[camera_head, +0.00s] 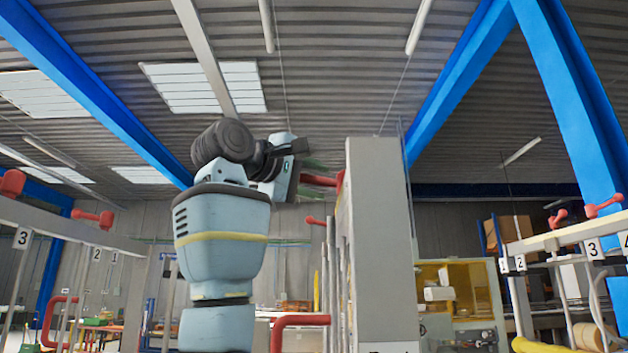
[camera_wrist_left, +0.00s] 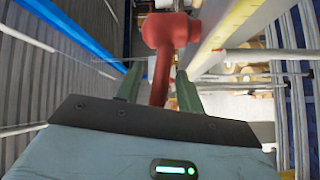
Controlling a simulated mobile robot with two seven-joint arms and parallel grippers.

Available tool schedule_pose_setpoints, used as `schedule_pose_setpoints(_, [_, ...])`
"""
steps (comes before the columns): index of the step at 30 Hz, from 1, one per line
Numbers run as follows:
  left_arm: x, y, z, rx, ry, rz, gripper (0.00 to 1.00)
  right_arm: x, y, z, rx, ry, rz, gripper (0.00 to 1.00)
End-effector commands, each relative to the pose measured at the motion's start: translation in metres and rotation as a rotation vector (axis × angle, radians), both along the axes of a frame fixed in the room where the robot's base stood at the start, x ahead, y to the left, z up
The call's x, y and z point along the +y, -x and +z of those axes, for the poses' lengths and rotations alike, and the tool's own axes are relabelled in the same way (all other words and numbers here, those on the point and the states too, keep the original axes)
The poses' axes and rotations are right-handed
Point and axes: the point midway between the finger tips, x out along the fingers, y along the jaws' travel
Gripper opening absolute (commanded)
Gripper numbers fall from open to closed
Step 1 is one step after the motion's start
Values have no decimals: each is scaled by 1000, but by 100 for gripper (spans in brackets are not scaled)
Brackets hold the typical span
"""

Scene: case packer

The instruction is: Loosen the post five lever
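A red lever (camera_head: 322,181) sticks out to the left near the top of a tall grey post or panel (camera_head: 382,240) in the head view. No number shows beside this lever. My left gripper (camera_head: 306,171) is raised at the lever's free end. In the left wrist view the red lever (camera_wrist_left: 161,75) runs between the two green fingers of my left gripper (camera_wrist_left: 158,88), its round hub beyond them. The fingers stand apart, with a narrow gap on each side of the handle. My right gripper is in neither view.
Rails with numbered tags and red levers stand at the left (camera_head: 93,217) and right (camera_head: 603,206). Another red lever (camera_head: 316,221) sits lower by the grey post, and a bent red handle (camera_head: 298,322) lower still. A yellow-framed machine (camera_head: 460,290) stands behind.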

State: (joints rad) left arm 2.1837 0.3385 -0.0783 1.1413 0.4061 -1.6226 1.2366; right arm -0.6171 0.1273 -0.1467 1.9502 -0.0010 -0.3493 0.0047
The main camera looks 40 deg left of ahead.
Motion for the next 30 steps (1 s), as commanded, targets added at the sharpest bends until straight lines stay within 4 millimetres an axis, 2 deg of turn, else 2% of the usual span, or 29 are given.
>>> schedule_pose_setpoints(7, [0, -1, 0, 0, 0, 0, 36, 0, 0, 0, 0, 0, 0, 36])
schedule_pose_setpoints(15, [0, -1, 0, 0, 0, 0, 1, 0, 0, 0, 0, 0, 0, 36])
schedule_pose_setpoints(25, [-1, -1, 0, 1, 0, 0, 0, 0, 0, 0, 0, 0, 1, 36])
schedule_pose_setpoints(30, [-13, -6, 0, 1, -2, -1, 0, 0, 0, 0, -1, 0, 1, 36])
